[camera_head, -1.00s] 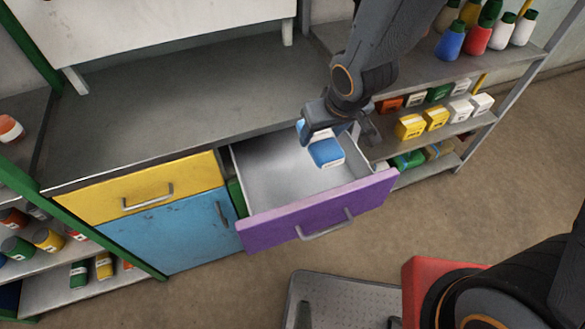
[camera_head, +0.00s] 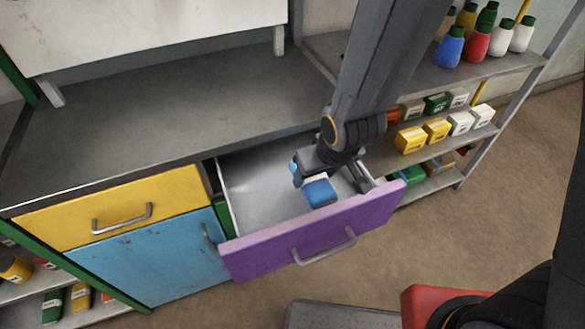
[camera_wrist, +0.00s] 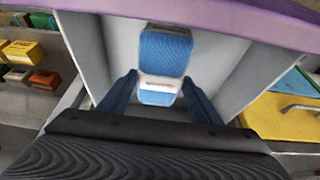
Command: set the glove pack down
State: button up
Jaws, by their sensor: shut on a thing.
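The glove pack (camera_head: 320,191) is a small blue block with a white band. My gripper (camera_head: 330,178) is in the open purple-fronted drawer (camera_head: 312,234), toward its right side, with the pack at its fingers. In the wrist view the pack (camera_wrist: 163,57) shows its blue face and white label, and its near end lies between the two fingers of my gripper (camera_wrist: 161,92). The grey drawer interior is around and below it. I cannot tell whether the pack touches the drawer floor. The arm hides the drawer's back right part.
A yellow drawer (camera_head: 115,208) and a blue door (camera_head: 155,258) are shut to the left. The grey worktop (camera_head: 150,115) above is clear. Shelves at right hold yellow boxes (camera_head: 411,139) and bottles (camera_head: 476,42). The drawer's left part is bare.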

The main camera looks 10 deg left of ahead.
notch_tip(320, 180, down, 8)
jog(key=shift+f, duration=0.2)
jog(key=w+a+p, duration=0.1)
jog(key=w, duration=0.1)
jog(key=w+a+p, duration=0.1)
jog(key=w+a, duration=0.1)
jog(key=w, duration=0.1)
jog(key=w+a+p, duration=0.1)
jog(key=w, duration=0.1)
jog(key=shift+w+a, duration=0.3)
jog(key=shift+a, duration=0.05)
jog(key=w+a, duration=0.1)
jog(key=w+a+p, duration=0.1)
jog(key=w, duration=0.1)
jog(key=shift+w, duration=0.15)
jog(key=shift+w+f+p, duration=0.1)
jog(key=shift+f+p, duration=0.25)
jog(key=shift+f, duration=0.3)
jog(key=shift+f, duration=0.15)
jog(key=o, duration=1.1)
jog(key=b+v, duration=0.2)
jog(key=v, duration=1)
jog(key=shift+b, duration=0.3)
jog(key=shift+r, duration=0.2)
